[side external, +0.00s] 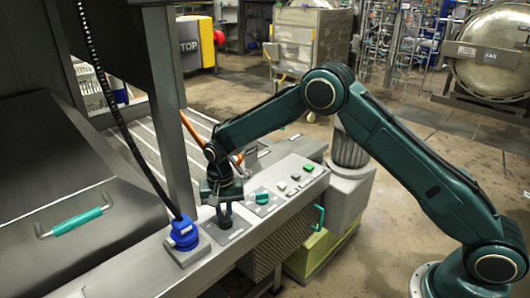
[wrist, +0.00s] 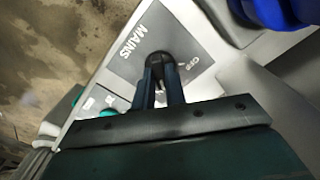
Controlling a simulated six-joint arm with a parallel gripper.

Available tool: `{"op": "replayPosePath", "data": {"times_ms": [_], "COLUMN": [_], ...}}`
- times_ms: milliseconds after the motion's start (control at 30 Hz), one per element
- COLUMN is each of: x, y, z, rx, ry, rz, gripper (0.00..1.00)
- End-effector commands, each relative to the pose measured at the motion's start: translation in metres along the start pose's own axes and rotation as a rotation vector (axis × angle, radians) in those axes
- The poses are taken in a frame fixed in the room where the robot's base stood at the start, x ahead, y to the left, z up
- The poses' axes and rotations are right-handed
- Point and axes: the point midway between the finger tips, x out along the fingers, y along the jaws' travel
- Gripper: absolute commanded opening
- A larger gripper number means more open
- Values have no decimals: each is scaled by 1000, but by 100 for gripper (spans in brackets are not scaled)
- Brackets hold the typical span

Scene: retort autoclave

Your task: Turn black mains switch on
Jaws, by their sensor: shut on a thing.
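The black mains switch (wrist: 159,57) is a rotary knob on a dark plate lettered MAINS, seen in the wrist view. My gripper (wrist: 160,75) comes down on it from the front, and its two fingers are shut on the knob. In the side external view my gripper (side external: 224,217) points down at the console (side external: 265,215) over the same plate. The fingers and wrist hide most of the knob there. Part of the plate's lettering beside the knob is too small or covered to read surely.
A blue plug with a black coiled cable (side external: 184,233) stands left of my gripper. A teal knob (side external: 262,197), white buttons and a green button (side external: 308,168) lie to its right. A teal handle (side external: 319,217) sticks out at the console's front. Open floor lies beyond.

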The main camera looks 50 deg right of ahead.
Motion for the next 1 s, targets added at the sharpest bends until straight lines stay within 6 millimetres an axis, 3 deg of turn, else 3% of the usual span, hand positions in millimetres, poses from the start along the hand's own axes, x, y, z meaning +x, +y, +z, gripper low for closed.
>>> {"op": "replayPosePath", "data": {"times_ms": [300, 833, 867, 900, 967, 1000], "x": [-1, -1, -1, -1, -1, -1], "y": [0, 0, 0, 0, 0, 0], "z": [-1, -1, -1, -1, -1, -1], "rx": [160, 192, 192, 192, 191, 191], "ry": [2, 3, 3, 3, 2, 2], "rz": [-2, -2, -2, -2, -2, -2], "gripper": [0, 0, 17, 24, 35, 35]}}
